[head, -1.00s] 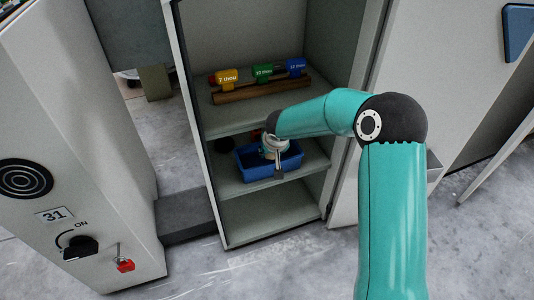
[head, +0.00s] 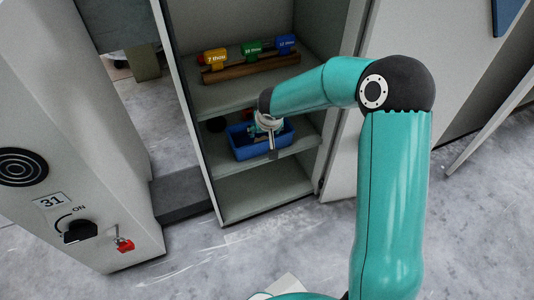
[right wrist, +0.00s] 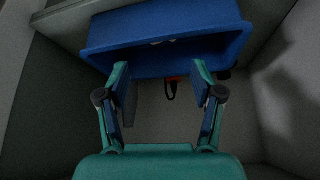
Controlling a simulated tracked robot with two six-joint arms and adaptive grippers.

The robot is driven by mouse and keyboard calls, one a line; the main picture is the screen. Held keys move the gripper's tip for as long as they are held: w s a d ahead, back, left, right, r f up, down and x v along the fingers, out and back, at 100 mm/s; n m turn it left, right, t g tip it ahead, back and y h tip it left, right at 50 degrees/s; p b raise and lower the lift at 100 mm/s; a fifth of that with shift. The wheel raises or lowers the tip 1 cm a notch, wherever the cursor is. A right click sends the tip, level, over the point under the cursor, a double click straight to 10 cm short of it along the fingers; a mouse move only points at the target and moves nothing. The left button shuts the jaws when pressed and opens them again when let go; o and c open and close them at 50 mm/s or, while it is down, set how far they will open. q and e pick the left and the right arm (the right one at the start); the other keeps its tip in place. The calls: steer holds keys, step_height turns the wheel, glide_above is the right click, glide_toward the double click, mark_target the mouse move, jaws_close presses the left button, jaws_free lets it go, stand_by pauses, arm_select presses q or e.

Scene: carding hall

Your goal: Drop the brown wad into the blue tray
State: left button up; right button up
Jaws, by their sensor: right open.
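The blue tray (head: 243,152) stands on the middle shelf of an open cabinet. It also fills the top of the right wrist view (right wrist: 165,62), where a small pale bit shows inside it. My right gripper (head: 271,148) is at the tray in the head view and covers part of it. In the right wrist view its two fingers (right wrist: 160,72) are apart, with nothing between them. I cannot make out the brown wad in either view. My left gripper is not in view.
The upper shelf (head: 220,98) holds yellow, green and blue-tagged items on a brown bar. The lower compartment (head: 265,188) looks empty. A machine panel with a knob (head: 80,231) stands at left.

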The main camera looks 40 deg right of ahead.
steer(key=s+a+b, duration=0.2)
steer(key=s+a, duration=0.2)
steer(key=s, duration=0.5)
steer(key=s+a+f+n+g+y, duration=0.1)
steer(key=s+a+f+y, duration=0.1)
steer(key=s+a+f, duration=0.3)
steer(key=s+a+f+n+g+y, duration=0.1)
steer(key=s+a+f, duration=0.5)
steer(key=f, duration=0.6)
steer(key=s+a+f+n+g+y, duration=0.1)
steer(key=s+a+f+g+y, duration=0.1)
steer(key=s+a+f, duration=0.4)
steer(key=a+f+y, duration=0.1)
steer(key=a+f, duration=0.1)
steer(key=a, duration=0.1)
steer(key=shift+a+f+g+y, duration=0.15)
steer(key=shift+g+y, duration=0.15)
steer(key=shift+g, duration=0.1)
